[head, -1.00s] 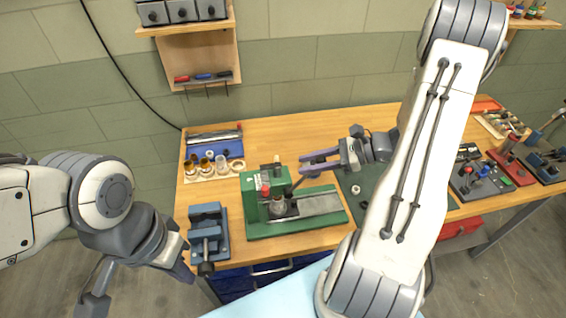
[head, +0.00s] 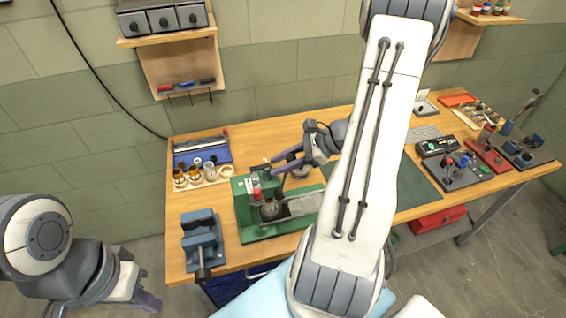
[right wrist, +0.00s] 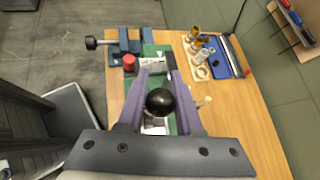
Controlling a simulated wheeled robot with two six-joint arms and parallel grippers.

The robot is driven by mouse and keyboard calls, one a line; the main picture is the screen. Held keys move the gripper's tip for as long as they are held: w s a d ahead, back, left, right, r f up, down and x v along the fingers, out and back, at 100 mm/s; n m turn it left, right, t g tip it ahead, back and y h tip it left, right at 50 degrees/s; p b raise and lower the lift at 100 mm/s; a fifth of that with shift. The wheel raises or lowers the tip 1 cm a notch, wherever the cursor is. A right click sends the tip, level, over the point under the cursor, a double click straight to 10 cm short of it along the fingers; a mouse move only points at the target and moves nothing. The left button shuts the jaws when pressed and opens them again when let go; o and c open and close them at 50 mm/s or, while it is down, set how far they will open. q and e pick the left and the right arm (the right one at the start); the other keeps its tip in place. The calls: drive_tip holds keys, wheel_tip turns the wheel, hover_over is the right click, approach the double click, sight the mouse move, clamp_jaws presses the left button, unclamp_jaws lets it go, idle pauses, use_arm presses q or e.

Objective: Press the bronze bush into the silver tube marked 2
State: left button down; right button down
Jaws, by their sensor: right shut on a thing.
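A green arbor press (head: 245,213) stands on the bench with a red part on its head. A grey metallic part, probably a tube (head: 269,209), stands under the ram; I cannot read a mark or make out a bush there. My right gripper (head: 282,166) is behind and above the press. In the right wrist view its purple fingers (right wrist: 159,80) are shut on a black ball knob (right wrist: 160,102), which looks like the press lever's. A wooden rack (head: 203,180) left of the press holds bronze and silver pieces. My left gripper (head: 148,301) hangs empty at lower left, its opening unclear.
A blue vice (head: 201,240) stands at the bench's front left, beside the press. A blue tray (head: 203,154) lies behind the rack. A green mat (head: 420,178) and fixtures with coloured knobs (head: 465,168) are to the right. A wooden shelf (head: 170,32) hangs above.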

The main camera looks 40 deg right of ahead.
drive_tip(key=shift+s+a+f, duration=0.15)
drive_tip(key=shift+a+f, duration=0.05)
drive_tip(key=c, duration=0.6)
unclamp_jaws()
drive_tip(key=shift+r, duration=0.1)
drive_tip(key=shift+d, duration=0.1)
drive_tip(key=shift+b+v, duration=1.15)
drive_tip(key=shift+v, duration=4.05)
